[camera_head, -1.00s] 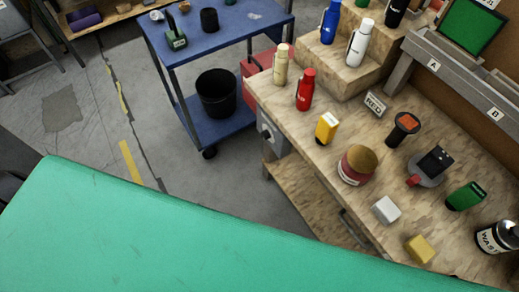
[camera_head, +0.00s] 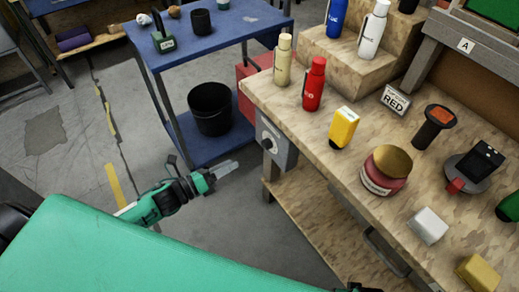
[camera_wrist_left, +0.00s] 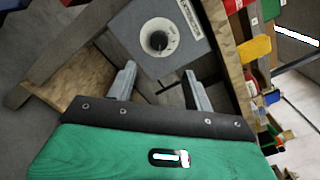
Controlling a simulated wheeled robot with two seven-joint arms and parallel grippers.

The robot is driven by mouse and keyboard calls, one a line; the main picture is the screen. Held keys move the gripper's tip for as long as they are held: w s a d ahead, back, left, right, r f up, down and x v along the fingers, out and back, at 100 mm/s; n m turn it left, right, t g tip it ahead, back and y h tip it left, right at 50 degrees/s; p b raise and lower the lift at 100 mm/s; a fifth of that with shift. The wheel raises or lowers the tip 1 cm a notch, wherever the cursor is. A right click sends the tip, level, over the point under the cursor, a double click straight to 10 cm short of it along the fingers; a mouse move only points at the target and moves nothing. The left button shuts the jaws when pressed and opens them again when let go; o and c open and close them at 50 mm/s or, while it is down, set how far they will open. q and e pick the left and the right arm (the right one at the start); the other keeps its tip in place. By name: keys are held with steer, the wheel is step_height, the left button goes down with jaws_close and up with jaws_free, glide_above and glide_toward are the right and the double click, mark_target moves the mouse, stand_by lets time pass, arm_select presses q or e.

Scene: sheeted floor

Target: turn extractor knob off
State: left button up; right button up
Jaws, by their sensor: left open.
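The extractor knob (camera_head: 267,144) is a dark round knob on a grey box (camera_head: 288,150) fixed to the near-left end of the workbench. In the left wrist view the knob (camera_wrist_left: 158,41) sits in a pale round dial, with a label strip beside it. My left gripper (camera_head: 227,168) is open and empty, to the left of the box and a little lower in the head view. In the wrist view its two fingertips (camera_wrist_left: 159,72) are apart, just below the dial, with the knob roughly centred between them. They do not touch it.
The workbench (camera_head: 300,115) holds a red bottle (camera_head: 314,85), a yellow container (camera_head: 343,127) and a red jar with a gold lid (camera_head: 386,170). A blue cart (camera_head: 240,25) with a black bin (camera_head: 211,109) stands behind my left gripper. Open floor lies to the left.

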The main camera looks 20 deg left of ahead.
mark_target(264, 146)
arm_select(q)
steer(key=x, duration=1.1)
steer(key=shift+p, duration=0.35)
steer(key=shift+w+d, duration=0.3)
steer(key=shift+w, duration=0.1)
arm_select(e)
steer(key=f, duration=0.2)
steer(key=shift+s+d+f, duration=0.15)
steer(key=shift+s+f, duration=0.1)
steer(key=shift+f, duration=0.1)
steer(key=shift+w, duration=0.1)
arm_select(q)
steer(key=shift+c, duration=0.9)
steer(key=c, duration=0.8)
arm_select(e)
steer(key=shift+r, duration=0.2)
